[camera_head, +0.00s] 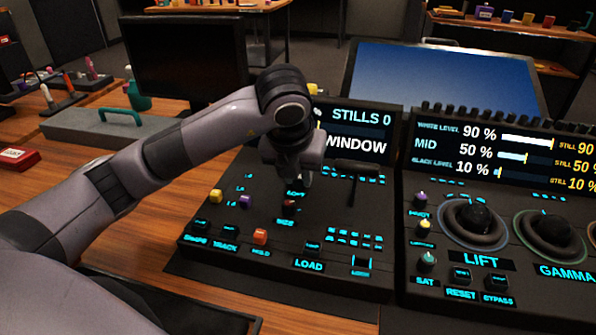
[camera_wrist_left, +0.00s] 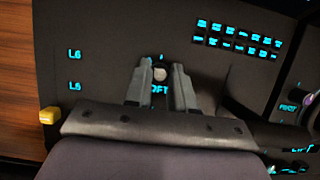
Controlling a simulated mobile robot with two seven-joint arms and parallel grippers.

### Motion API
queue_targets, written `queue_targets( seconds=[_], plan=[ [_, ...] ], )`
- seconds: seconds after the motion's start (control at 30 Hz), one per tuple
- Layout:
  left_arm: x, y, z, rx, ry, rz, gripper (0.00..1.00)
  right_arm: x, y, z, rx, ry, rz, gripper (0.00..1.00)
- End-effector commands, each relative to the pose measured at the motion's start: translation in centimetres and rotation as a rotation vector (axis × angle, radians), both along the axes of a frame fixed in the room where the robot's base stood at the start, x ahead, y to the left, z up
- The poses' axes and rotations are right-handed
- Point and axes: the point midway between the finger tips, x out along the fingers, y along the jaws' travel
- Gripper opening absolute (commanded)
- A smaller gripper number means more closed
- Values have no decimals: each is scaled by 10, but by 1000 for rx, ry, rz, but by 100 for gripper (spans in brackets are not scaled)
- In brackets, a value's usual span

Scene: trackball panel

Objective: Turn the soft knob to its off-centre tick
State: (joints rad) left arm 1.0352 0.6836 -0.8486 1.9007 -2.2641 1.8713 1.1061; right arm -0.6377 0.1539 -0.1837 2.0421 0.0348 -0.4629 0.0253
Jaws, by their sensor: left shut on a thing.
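The soft knob (camera_wrist_left: 160,73) shows in the left wrist view as a small round pale top above a partly covered label reading "OFT". A small tick mark sits just above it. My left gripper (camera_wrist_left: 161,82) has one finger on each side of the knob and is shut on it. In the head view my left gripper (camera_head: 301,178) points down at the left panel (camera_head: 217,244), just behind the soft label, and hides the knob. The knob's exact pointing direction cannot be told. My right gripper is not in view.
A dark red knob (camera_head: 289,205) stands just in front of the gripper, above the SIZE label. A T-shaped lever (camera_head: 354,178) stands close to its right. Yellow (camera_head: 216,196), purple (camera_head: 246,201) and orange (camera_head: 260,236) controls lie to the left. The trackball panel (camera_head: 475,217) is farther right.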

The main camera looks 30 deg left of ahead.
Motion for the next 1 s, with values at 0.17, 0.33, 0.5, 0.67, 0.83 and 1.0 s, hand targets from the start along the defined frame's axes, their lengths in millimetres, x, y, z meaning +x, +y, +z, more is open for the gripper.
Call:
queue_targets(
  seconds=[0.17,0.33,0.5,0.67,0.83,1.0],
  plan=[
    [1,0,1,-1,-3,1,0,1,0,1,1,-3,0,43],
    [1,0,1,-1,-2,1,49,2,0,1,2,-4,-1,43],
    [0,0,1,-1,-1,0,49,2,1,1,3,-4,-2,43],
    [0,0,3,0,-2,-1,49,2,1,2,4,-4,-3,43],
    [-8,-2,24,-1,-5,-3,49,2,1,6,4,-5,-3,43],
    [-18,-5,51,-1,-5,-3,49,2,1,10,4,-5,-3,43]
  ],
)
